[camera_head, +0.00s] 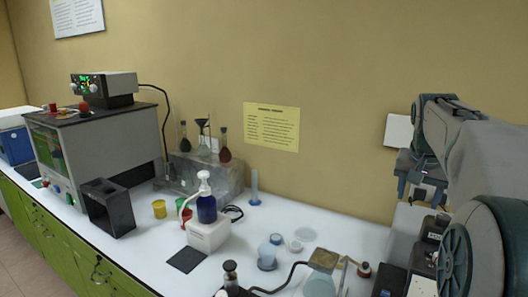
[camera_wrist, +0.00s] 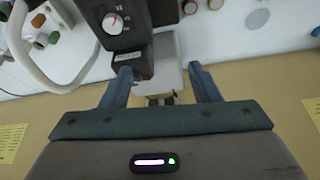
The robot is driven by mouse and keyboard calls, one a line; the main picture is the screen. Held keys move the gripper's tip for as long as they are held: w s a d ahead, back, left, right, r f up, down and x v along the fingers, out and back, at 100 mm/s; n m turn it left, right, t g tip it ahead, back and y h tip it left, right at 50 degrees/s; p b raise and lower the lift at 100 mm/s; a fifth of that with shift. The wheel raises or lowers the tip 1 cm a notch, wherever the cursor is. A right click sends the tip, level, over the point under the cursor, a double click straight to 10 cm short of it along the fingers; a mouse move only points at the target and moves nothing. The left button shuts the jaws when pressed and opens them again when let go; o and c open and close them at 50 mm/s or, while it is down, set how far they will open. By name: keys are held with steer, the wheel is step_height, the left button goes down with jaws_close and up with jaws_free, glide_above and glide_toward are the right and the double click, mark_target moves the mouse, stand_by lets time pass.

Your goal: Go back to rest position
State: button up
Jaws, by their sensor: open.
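My gripper (camera_head: 421,192) is at the right of the head view, pointing down over the right part of the bench, with my arm folded above it. In the wrist view my gripper (camera_wrist: 160,75) shows two blue-grey fingers spread apart with nothing held between them. Below and beyond the fingers is a dark device with a round dial (camera_wrist: 117,22). A pale block shows between the fingers, past the device; I cannot tell whether anything touches them.
A white bench (camera_head: 320,232) runs along the wall. A blue-bottle dispenser (camera_head: 206,207), black open box (camera_head: 108,208) and large grey machine (camera_head: 105,145) stand left. Small cups and a flask (camera_head: 319,284) stand in front. A yellow notice (camera_head: 271,126) hangs behind.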

steer(key=s+a+f+n+y, duration=0.2)
steer(key=s+a+f+n, duration=0.6)
steer(key=s+a+f, duration=0.9)
steer(key=s+a, duration=0.3)
steer(key=shift+s+a, duration=0.25)
